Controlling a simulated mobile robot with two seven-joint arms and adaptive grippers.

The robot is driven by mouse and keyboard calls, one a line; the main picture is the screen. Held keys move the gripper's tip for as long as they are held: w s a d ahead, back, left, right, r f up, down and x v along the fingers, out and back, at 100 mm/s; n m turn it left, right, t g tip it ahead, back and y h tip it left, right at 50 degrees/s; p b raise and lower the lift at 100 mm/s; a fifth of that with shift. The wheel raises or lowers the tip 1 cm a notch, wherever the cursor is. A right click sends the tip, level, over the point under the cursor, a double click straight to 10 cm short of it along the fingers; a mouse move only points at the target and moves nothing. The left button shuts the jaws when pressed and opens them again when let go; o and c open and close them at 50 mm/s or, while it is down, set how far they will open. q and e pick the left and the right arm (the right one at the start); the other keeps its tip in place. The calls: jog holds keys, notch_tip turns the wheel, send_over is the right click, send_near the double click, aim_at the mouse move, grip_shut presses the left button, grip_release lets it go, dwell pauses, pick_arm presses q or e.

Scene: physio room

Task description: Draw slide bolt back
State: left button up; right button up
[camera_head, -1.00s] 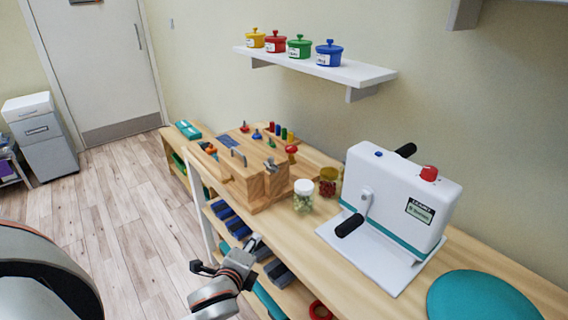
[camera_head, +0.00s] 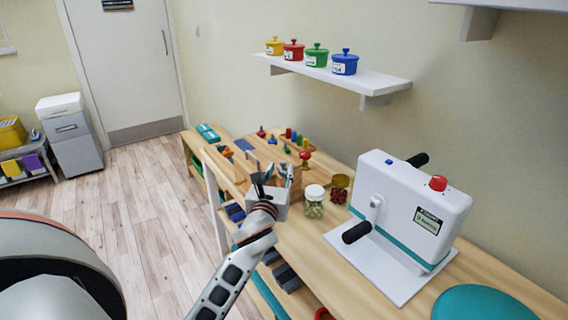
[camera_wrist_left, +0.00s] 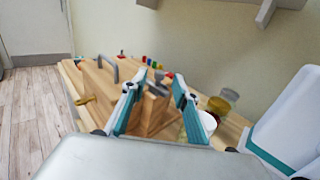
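A wooden activity box (camera_head: 268,153) with latches and pegs stands on the bench; it also shows in the left wrist view (camera_wrist_left: 95,82). A grey metal fitting (camera_wrist_left: 157,90), which looks like the slide bolt, sits on the box between my finger ends in the picture; I cannot tell whether they touch it. A grey bar handle (camera_wrist_left: 108,68) and a brass-coloured piece (camera_wrist_left: 86,100) are farther left. My left gripper (camera_head: 272,172) is at the box's near end, fingers apart and nothing clearly held; it also shows in the left wrist view (camera_wrist_left: 153,82). It hides part of the box. My right gripper is out of view.
A clear white-lidded jar (camera_head: 313,203) and a jar of red pieces (camera_head: 338,190) stand close right of the gripper. A white hand-crank machine (camera_head: 408,208) is farther right. A wall shelf (camera_head: 345,78) with several coloured pots hangs above.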

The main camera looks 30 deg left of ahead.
aim_at(283, 163)
pick_arm(q)
jog(key=shift+x, duration=2.75)
grip_shut()
